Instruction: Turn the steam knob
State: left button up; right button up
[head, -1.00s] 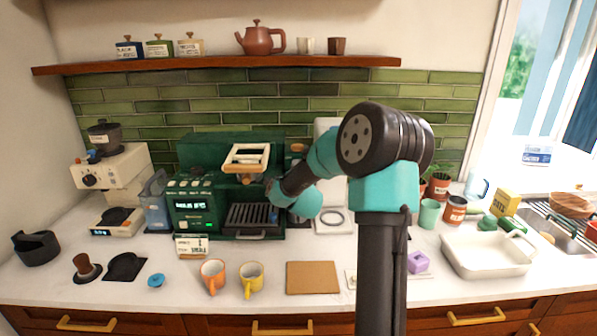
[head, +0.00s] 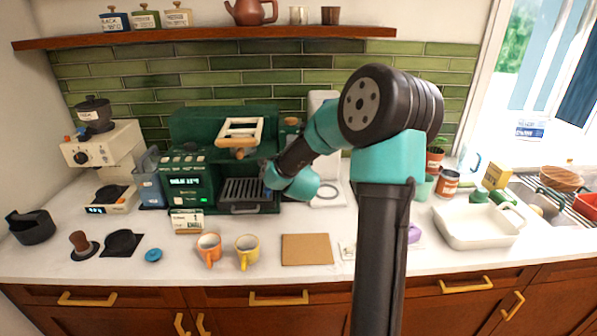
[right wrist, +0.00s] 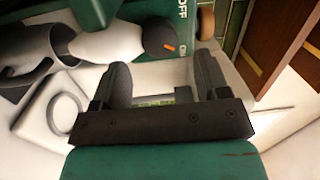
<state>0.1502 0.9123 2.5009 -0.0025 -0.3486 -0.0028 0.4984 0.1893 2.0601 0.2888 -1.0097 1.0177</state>
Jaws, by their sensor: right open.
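The green espresso machine (head: 187,160) stands against the tiled wall in the head view. In the right wrist view, a dark round knob with an orange mark (right wrist: 160,38) sits by the machine's green panel (right wrist: 181,22), which reads "OFF". It looks like the steam knob. My right gripper (right wrist: 161,72) is open and empty, its two dark fingers apart, with the knob just beyond the gap and not between the pads. In the head view my right arm reaches to the machine's right side, and its wrist hides the gripper's fingers and the knob. My left gripper is not in view.
An orange cup (head: 208,247) and a yellow cup (head: 246,249) stand in front of the machine. A grinder (head: 104,152) is to its left. A brown board (head: 307,249) lies on the counter; a white basin (head: 479,229) is at right. A shelf (head: 205,38) runs above.

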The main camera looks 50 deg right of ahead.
jog(key=v, duration=1.3)
jog(key=shift+s+a, duration=0.2)
notch_tip(320, 180, down, 6)
jog(key=d+n+t, duration=0.2)
jog(key=n+t, duration=0.2)
jog(key=n, duration=1.9)
jog(key=shift+s+d, duration=0.2)
jog(key=shift+s, duration=0.15)
jog(key=shift+r, duration=0.15)
jog(key=x, duration=1.7)
jog(key=shift+r, duration=0.4)
